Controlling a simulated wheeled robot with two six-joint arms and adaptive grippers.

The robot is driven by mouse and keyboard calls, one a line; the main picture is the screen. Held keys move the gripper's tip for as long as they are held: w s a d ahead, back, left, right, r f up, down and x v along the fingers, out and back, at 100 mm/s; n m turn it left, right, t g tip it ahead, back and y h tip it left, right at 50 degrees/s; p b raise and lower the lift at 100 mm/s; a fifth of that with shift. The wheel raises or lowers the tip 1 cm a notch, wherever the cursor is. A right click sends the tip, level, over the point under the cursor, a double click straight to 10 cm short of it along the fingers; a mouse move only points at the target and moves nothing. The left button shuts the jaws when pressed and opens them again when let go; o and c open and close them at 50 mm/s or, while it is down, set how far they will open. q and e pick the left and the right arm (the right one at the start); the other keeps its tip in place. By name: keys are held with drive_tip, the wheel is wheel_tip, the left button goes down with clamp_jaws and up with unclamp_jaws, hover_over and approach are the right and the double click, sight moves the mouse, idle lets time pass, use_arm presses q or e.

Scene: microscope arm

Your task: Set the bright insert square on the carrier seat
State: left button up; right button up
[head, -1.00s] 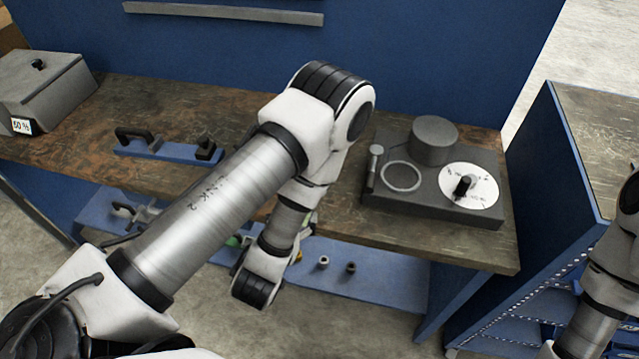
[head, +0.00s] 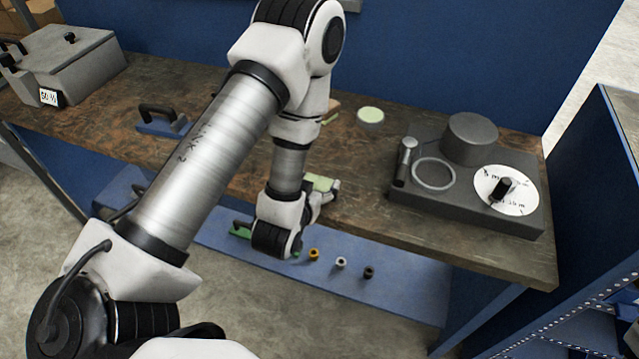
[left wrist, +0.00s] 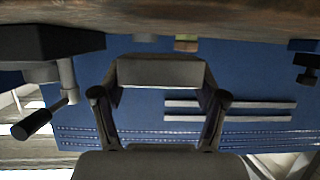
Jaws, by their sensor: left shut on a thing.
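My left gripper (head: 326,192) is low over the front part of the bench, and my arm partly hides it. In the left wrist view its fingers (left wrist: 160,95) stand at either side of a pale grey block (left wrist: 160,72), and it is shut on that block. In the head view a pale green-topped piece (head: 320,182) shows at the gripper; I cannot tell whether it is the bright insert. A pale green disc (head: 370,115) lies on the bench beyond the gripper. I cannot make out for certain which part is the carrier seat.
A dark base (head: 425,198) with a ring, a cylinder and a white dial stands at right on the bench. A blue plate with a black handle (head: 158,112) and a grey box (head: 70,62) are at left. Small orange (head: 313,254), white and black pegs sit on the lower shelf.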

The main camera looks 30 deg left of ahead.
use_arm(q)
drive_tip(key=p, duration=0.2)
hover_over(319, 173)
drive_tip(key=s+d, duration=0.1)
drive_tip(key=s, duration=0.1)
drive_tip(key=shift+s+d+r, duration=0.15)
drive_tip(key=shift+d+r, duration=0.05)
drive_tip(key=f, duration=0.1)
drive_tip(key=f+p, duration=0.1)
drive_tip(key=f, duration=0.1)
drive_tip(key=shift+w+a+f, duration=0.1)
drive_tip(key=shift+w, duration=0.3)
drive_tip(key=shift+f, duration=0.15)
drive_tip(key=shift+f+b, duration=0.15)
drive_tip(key=shift+b, duration=0.15)
drive_tip(key=o, duration=1.7)
drive_tip(key=shift+s, duration=0.1)
use_arm(e)
wheel_tip(319, 173, up, 4)
drive_tip(key=shift+f, duration=0.1)
